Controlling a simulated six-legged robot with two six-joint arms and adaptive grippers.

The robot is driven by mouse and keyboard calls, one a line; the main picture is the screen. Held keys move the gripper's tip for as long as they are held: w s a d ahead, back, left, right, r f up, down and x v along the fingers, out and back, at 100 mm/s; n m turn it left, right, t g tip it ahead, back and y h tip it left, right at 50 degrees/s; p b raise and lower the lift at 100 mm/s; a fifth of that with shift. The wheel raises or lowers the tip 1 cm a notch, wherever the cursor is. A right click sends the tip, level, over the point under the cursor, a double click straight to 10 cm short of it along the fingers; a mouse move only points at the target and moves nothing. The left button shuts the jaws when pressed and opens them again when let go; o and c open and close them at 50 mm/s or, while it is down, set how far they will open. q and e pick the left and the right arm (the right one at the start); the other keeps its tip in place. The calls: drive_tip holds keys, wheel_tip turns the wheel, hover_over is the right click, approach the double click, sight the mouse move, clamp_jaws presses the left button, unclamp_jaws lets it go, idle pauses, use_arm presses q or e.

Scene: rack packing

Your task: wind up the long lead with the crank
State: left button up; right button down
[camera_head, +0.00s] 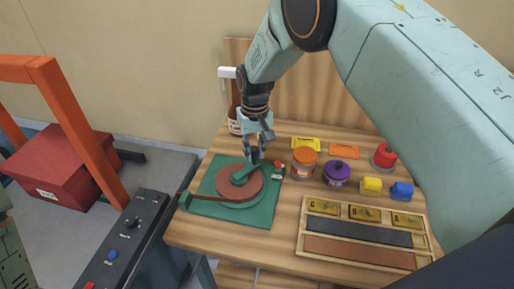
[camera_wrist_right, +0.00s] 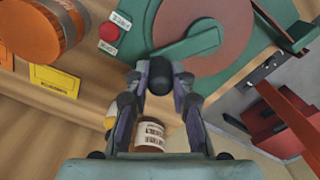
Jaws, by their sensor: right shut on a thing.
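The winder is a green base plate (camera_head: 255,214) near the table's left edge, bearing a reddish-brown disc (camera_head: 230,191). A green crank arm (camera_head: 243,174) lies over the disc and also shows in the right wrist view (camera_wrist_right: 187,48). My right gripper (camera_head: 256,152) is at the crank's far end. In the wrist view its fingers (camera_wrist_right: 160,82) are shut on the dark crank knob (camera_wrist_right: 160,72). A thin dark reddish strip (camera_head: 187,178) runs at the plate's left side by a green block; I cannot tell whether it is the lead. My left gripper is out of view.
Orange (camera_head: 304,163) and purple (camera_head: 336,173) jars stand right of the winder. A red button (camera_head: 278,163) sits near its corner. A sectioned wooden tray (camera_head: 300,243) lies front right. A brown bottle (camera_head: 234,122) stands behind. A red box (camera_head: 65,165) is at left.

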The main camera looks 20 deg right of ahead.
drive_tip(key=shift+s+d+f+m, duration=0.1)
drive_tip(key=shift+s+f+m, duration=0.1)
drive_tip(key=shift+s+m, duration=0.55)
drive_tip(key=shift+m+p, duration=0.25)
drive_tip(key=shift+p, duration=0.05)
drive_tip(key=c, duration=1.6)
unclamp_jaws()
drive_tip(key=o, duration=0.5)
drive_tip(key=shift+w+r, duration=0.1)
drive_tip(key=shift+w, duration=0.2)
drive_tip(key=shift+c, duration=0.2)
wheel_tip(320, 180, up, 12)
